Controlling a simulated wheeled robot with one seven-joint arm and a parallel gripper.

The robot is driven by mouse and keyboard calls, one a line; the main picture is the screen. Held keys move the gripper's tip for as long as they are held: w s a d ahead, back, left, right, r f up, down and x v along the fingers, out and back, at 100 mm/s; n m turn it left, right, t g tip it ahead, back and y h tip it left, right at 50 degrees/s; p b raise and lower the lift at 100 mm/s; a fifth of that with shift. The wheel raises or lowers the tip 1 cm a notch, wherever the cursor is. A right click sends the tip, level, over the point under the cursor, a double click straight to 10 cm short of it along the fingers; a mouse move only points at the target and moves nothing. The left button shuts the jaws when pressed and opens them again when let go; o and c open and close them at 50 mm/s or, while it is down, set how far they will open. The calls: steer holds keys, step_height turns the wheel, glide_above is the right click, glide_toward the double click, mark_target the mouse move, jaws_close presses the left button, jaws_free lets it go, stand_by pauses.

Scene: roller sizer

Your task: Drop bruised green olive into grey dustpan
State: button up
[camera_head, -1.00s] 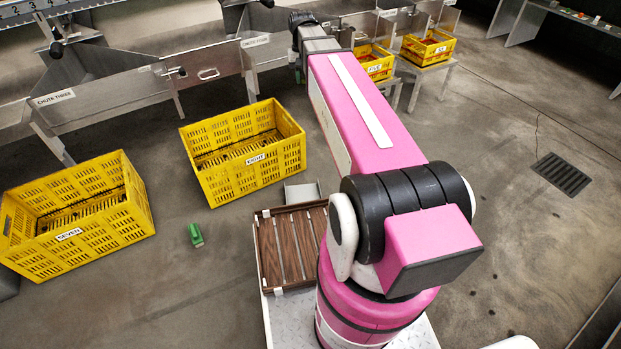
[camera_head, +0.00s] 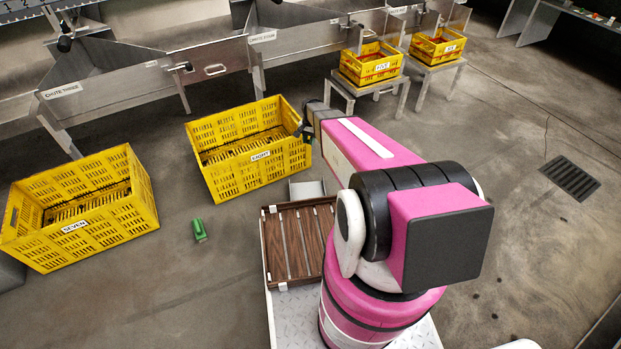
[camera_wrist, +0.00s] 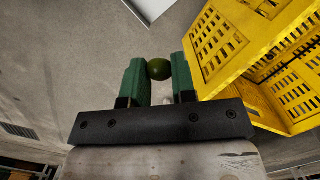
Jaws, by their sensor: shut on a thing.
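The green olive (camera_wrist: 159,69) is held between the green fingertips of my gripper (camera_wrist: 158,72) in the wrist view. Bruising is too small to make out. A small grey open piece, seemingly the dustpan (camera_head: 307,189), stands at the far edge of the brown slatted tray (camera_head: 266,262), below and nearer than my gripper. A pale grey panel at the top of the wrist view may be the same piece.
Yellow crate EIGHT (camera_head: 223,181) and crate SEVEN (camera_head: 115,220) stand on the floor. Crate EIGHT's wall fills the wrist view's right side. A green object (camera_head: 199,230) lies on open floor. Smaller crates (camera_head: 382,68) sit on stands below metal chutes (camera_head: 215,70).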

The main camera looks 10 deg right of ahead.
steer(key=s+f+m, duration=0.2)
steer(key=f, duration=1)
steer(key=s+f+m, duration=0.1)
steer(key=s+f, duration=0.1)
steer(key=f, duration=0.9)
glide_above(310, 192)
steer(key=shift+d+f, duration=0.15)
steer(key=shift+f, duration=2.75)
steer(key=o, duration=1)
steer(key=shift+r, duration=0.1)
steer(key=r, duration=0.7)
steer(key=w+d+r, duration=0.1)
steer(key=r, duration=0.2)
steer(key=shift+r, duration=0.3)
